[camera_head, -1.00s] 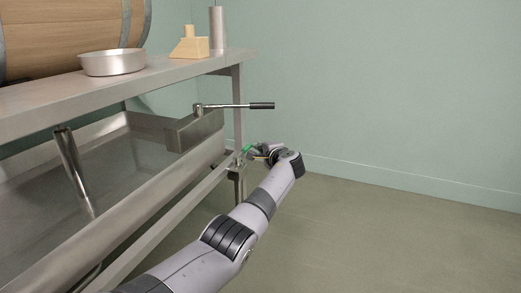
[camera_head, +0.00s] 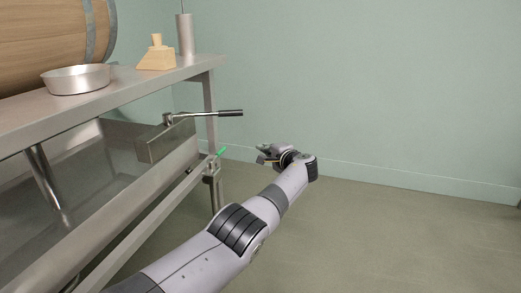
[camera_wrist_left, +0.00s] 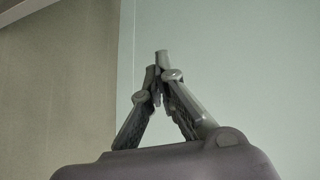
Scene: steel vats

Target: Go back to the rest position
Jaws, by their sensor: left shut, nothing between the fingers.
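My left gripper (camera_head: 264,153) is shut and empty in the head view, in free air to the right of the steel vat. In the left wrist view its fingers (camera_wrist_left: 158,72) meet at the tips with nothing between them. My right gripper shows in neither view.
A steel vat (camera_head: 150,195) stands at the left, with a black-gripped lever (camera_head: 215,113) sticking out rightward. The shelf (camera_head: 120,92) above holds a metal pan (camera_head: 75,80), a wooden block (camera_head: 156,58), a metal cylinder (camera_head: 185,35) and a barrel (camera_head: 40,40). Floor at the right is clear.

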